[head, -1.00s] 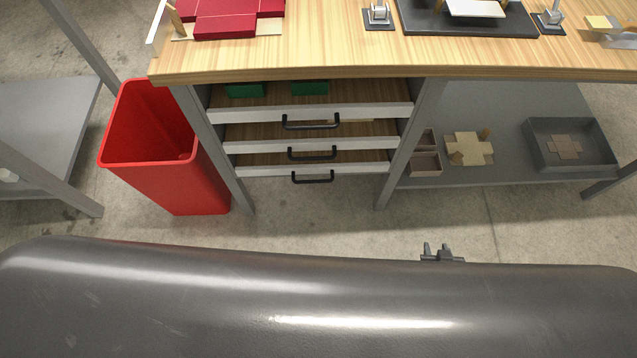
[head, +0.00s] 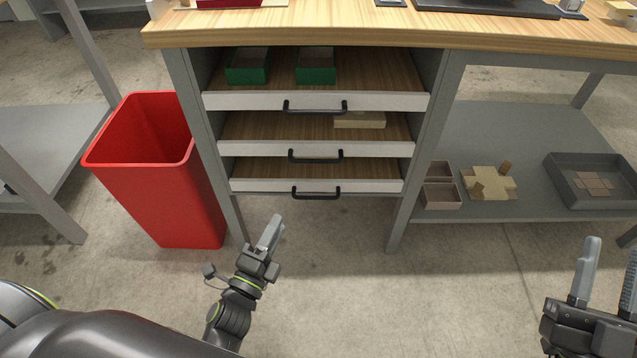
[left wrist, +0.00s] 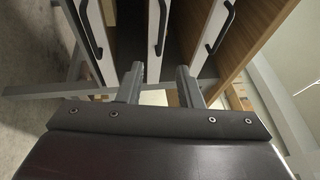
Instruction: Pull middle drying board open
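The middle drying board (head: 240,149) is the second of three stacked pull-out boards under the bench. It has a pale front and a black bar handle (head: 316,159), and a beige box-like piece (head: 360,120) lies on it at the right. Its front is about in line with the others. My left gripper (head: 275,228) is below and left of the handles, apart from them. In the left wrist view its fingers (left wrist: 160,84) are open and empty, pointing towards the middle handle (left wrist: 162,28). My right gripper (head: 612,255) is open and empty at the lower right.
The top board (head: 240,101) holds two green boxes (head: 316,66); the bottom board (head: 260,186) looks bare. A red bin (head: 150,170) stands left of the bench leg. A grey shelf (head: 510,130) on the right holds trays and box pieces. Floor before the boards is clear.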

